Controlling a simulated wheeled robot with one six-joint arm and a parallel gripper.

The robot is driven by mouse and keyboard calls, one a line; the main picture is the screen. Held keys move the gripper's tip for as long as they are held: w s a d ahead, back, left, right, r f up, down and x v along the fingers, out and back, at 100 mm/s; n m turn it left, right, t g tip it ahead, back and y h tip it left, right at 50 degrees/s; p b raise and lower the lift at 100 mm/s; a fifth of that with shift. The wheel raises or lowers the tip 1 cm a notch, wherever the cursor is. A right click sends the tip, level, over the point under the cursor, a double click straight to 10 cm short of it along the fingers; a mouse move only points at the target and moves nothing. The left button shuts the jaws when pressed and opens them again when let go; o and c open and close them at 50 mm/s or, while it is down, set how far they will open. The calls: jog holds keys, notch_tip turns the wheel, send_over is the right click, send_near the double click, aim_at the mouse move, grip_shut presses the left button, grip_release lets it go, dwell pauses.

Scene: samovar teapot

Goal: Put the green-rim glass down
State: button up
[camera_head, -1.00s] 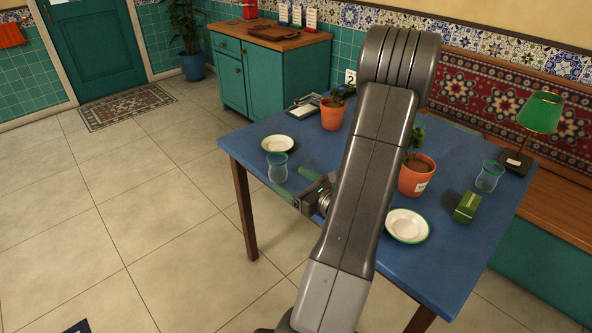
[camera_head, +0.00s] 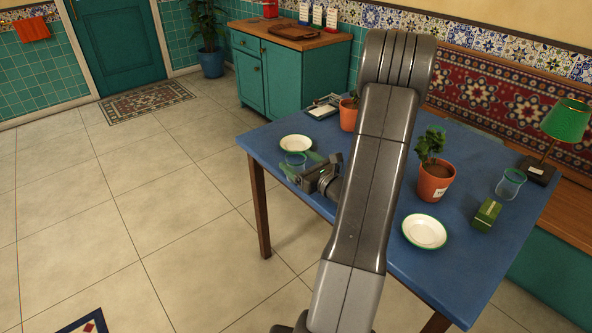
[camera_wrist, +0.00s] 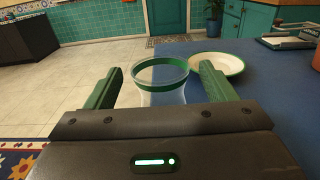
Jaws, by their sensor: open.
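The green-rim glass (camera_head: 295,159) is clear and upright at the table's left edge, in front of a white plate. In the wrist view the glass (camera_wrist: 160,72) shows a green band near its rim. My gripper (camera_head: 302,164) is open, its green fingers on either side of the glass. In the wrist view a gap shows between the glass and each finger of my gripper (camera_wrist: 160,88). The lower part of the glass is hidden behind my gripper, so its contact with the table cannot be seen.
The blue table (camera_head: 390,265) holds a green-rimmed white plate (camera_head: 296,143), another plate (camera_head: 424,231), potted plants (camera_head: 435,180), a second glass (camera_head: 510,184), a green box (camera_head: 487,215) and a green lamp (camera_head: 566,122). Open floor lies left of the table.

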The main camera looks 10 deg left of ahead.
aim_at(290, 154)
jog(key=x, duration=0.4)
jog(key=shift+d+r, duration=0.1)
jog(key=c, duration=1.2)
